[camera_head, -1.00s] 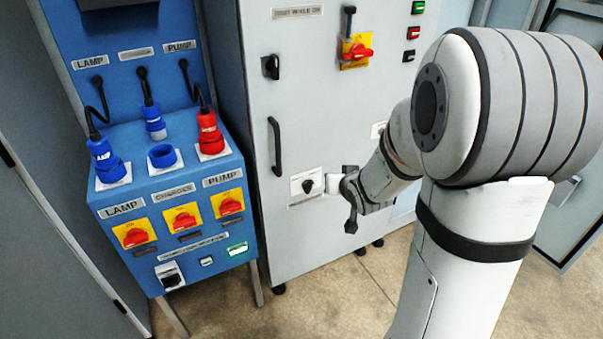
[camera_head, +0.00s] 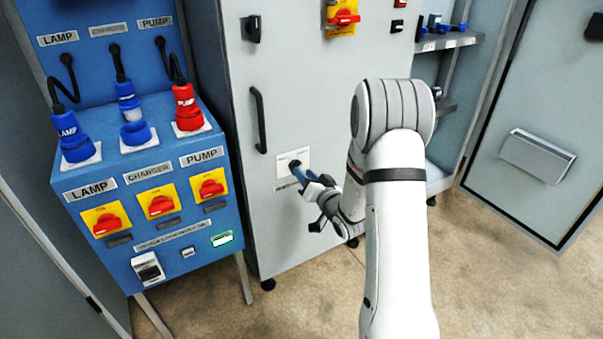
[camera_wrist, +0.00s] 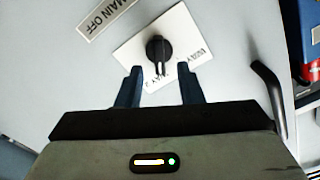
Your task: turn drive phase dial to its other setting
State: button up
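The dial is a round black knob with a pale pointer mark on a white plate, low on the grey cabinet door. It shows in the wrist view (camera_wrist: 159,47), and in the head view (camera_head: 294,164) it is partly hidden by my gripper's fingers. My gripper (camera_wrist: 160,73) is open, with its two dark blue fingers pointing at the plate. The knob lies just beyond the gap between the fingertips, with nothing held. In the head view my gripper (camera_head: 303,172) is close in front of the dial. Whether a fingertip touches the plate is unclear. The plate's small lettering is not legible.
A black door handle (camera_head: 259,120) is above and left of the dial; it also appears at the right in the wrist view (camera_wrist: 268,98). A "MAIN OFF" label (camera_wrist: 108,15) is near the plate. A blue panel (camera_head: 230,258) with red switches stands left. Floor at right is clear.

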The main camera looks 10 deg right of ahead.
jog(key=shift+x, duration=1.3)
